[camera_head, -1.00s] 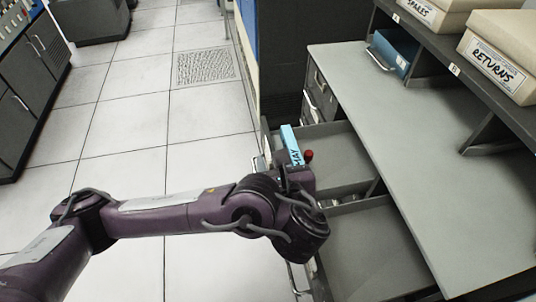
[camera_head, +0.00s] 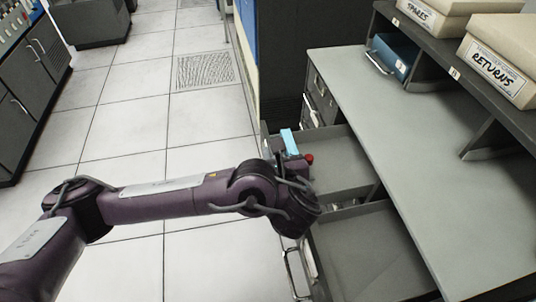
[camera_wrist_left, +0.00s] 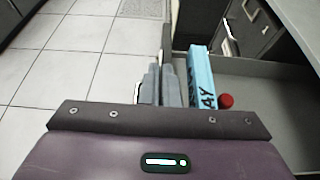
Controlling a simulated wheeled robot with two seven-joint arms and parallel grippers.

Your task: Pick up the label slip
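A light blue slip (camera_head: 289,142), which I take for the label slip, stands at the near-left end of an open drawer. In the left wrist view the slip (camera_wrist_left: 202,78) shows dark letters, of which "AY" is readable. My left gripper (camera_wrist_left: 163,68) has its two grey fingers close together, just left of the slip, with nothing visible between them. Whether a finger touches the slip I cannot tell. My right gripper is not in view.
A red knob (camera_head: 309,159) sits right of the slip. The open drawer (camera_head: 340,160) lies beside the grey desk top (camera_head: 420,150); another open compartment is nearer. A blue box (camera_head: 393,55) and cream boxes (camera_head: 495,65) occupy the shelves. The tiled floor at left is clear.

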